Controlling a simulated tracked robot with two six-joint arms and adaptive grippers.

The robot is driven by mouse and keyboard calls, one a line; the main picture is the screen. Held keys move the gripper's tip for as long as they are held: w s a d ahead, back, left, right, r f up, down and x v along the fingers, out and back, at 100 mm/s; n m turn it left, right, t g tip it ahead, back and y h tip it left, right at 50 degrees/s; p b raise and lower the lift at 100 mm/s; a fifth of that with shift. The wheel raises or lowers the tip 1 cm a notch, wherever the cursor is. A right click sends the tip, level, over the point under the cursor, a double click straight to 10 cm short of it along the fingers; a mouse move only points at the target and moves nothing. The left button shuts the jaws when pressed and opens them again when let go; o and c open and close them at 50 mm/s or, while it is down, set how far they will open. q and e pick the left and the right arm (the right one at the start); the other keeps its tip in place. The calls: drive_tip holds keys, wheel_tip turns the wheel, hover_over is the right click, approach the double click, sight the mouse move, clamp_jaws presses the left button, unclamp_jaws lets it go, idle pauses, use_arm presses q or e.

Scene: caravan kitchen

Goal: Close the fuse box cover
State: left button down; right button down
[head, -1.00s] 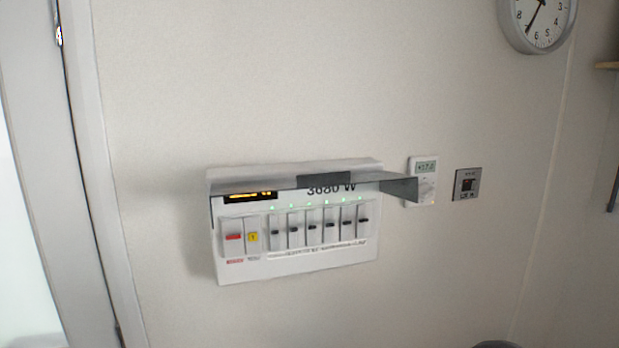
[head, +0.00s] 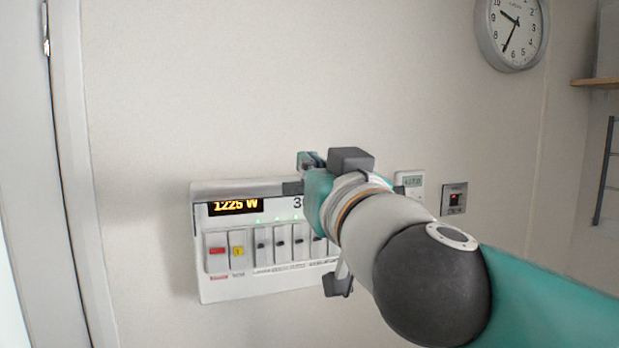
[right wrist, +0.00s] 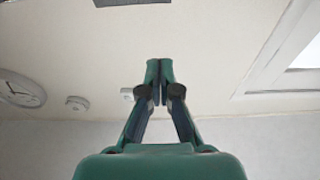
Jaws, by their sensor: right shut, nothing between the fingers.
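The white fuse box (head: 207,290) is on the wall left of centre in the head view, its switch row uncovered on the left. Its grey cover (head: 245,192) is raised along the top, seen nearly edge-on, and its dark handle (head: 292,187) shows beside my right gripper (head: 309,162). My right arm hides the right part of the box and cover. In the right wrist view the right gripper's fingers (right wrist: 160,70) are shut and empty. I cannot tell whether they touch the cover. My left gripper is not in view.
A thermostat (head: 411,181) and a small socket panel (head: 454,199) are right of the box. A clock (head: 511,32) hangs at the upper right, with a shelf (head: 597,83) beyond it. A door frame (head: 62,180) stands at the left. The wall above the box is clear.

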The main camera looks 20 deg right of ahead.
drive_tip(key=w+f+b, duration=0.2)
drive_tip(key=w, duration=0.5)
drive_tip(key=shift+a+f, duration=0.15)
drive_tip(key=shift+f, duration=0.2)
